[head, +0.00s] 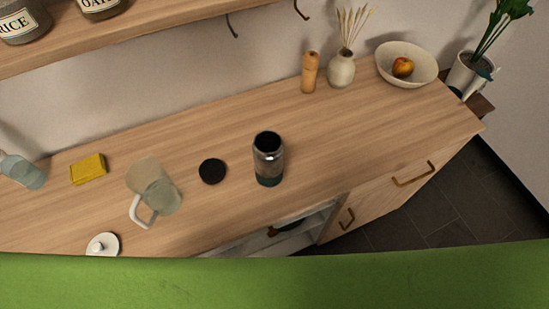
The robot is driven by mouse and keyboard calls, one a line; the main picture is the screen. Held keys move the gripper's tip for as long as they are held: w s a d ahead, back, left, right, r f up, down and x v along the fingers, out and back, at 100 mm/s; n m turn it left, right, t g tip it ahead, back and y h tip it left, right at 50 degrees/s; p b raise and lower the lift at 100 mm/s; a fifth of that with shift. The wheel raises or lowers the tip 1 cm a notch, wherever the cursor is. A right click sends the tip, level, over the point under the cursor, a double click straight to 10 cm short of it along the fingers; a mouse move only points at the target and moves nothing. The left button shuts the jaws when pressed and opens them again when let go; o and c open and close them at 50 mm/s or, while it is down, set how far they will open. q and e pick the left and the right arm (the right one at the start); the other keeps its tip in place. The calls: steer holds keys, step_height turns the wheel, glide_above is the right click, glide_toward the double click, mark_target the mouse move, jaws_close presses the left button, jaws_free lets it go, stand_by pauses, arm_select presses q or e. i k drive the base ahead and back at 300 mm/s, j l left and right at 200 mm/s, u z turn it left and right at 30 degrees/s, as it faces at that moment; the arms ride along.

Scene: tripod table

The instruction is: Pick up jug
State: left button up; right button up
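The jug (158,192) is a see-through vessel with a pale handle on its lower left side. It stands on the wooden counter (225,222), left of the middle of the head view. A white round lid with a knob (103,245) lies on the counter in front of the jug, to its lower left. Neither of my grippers shows in this view, so where they are relative to the jug cannot be seen.
A black disc (212,171) and an open dark jar (268,160) stand right of the jug. A yellow sponge (88,169) and a clear bottle (22,172) are to its left. A bowl (423,66) and vase (341,70) stand far right. A green surface (270,282) fills the bottom edge.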

mark_target(164, 198)
steer(key=k+j+u, duration=0.15)
steer(key=u, duration=0.2)
steer(key=j+u, duration=0.4)
steer(key=l+u, duration=0.1)
steer(key=l, duration=0.25)
steer(key=k+l+u, duration=0.1)
steer(key=l, duration=0.25)
